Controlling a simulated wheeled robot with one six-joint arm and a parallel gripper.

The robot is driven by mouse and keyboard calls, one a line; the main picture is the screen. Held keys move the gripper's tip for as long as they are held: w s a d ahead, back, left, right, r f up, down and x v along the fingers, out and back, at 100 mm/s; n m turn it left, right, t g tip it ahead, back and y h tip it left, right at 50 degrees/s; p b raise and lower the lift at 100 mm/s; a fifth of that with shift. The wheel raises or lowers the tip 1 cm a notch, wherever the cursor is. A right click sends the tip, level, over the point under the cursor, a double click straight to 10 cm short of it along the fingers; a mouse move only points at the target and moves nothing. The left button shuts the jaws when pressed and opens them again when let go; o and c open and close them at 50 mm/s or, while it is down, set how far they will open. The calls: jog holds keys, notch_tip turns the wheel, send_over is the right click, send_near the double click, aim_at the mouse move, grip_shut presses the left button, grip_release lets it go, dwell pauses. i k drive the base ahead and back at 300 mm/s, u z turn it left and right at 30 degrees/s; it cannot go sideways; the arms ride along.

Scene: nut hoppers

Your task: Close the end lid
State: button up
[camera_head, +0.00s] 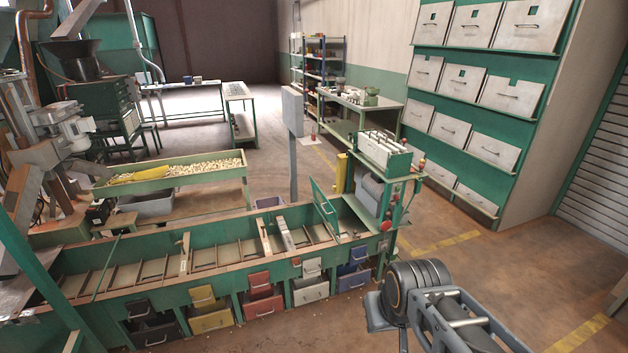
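The end lid (322,203) looks like a thin green-framed panel with a small pale handle. It stands raised and tilted at the right end of the long green sorting trough (215,235). The trough's end section beside it lies uncovered. My arm enters at the bottom right, with a dark ringed joint and a grey link, well to the right of and nearer than the lid. My gripper's fingers do not show in this view. Nothing of my arm touches the lid.
Coloured drawers, including a red drawer (262,296) and a blue drawer (354,276), line the trough's front. A grey post (293,150) rises behind it. A green-and-white machine (384,160) stands right of the lid. The floor (500,265) at right is clear.

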aim_at(321, 199)
jog(key=z, duration=0.2)
jog(key=i, duration=1.75)
jog(key=u, duration=1.35)
jog(key=i, duration=0.55)
jog(key=u, duration=0.55)
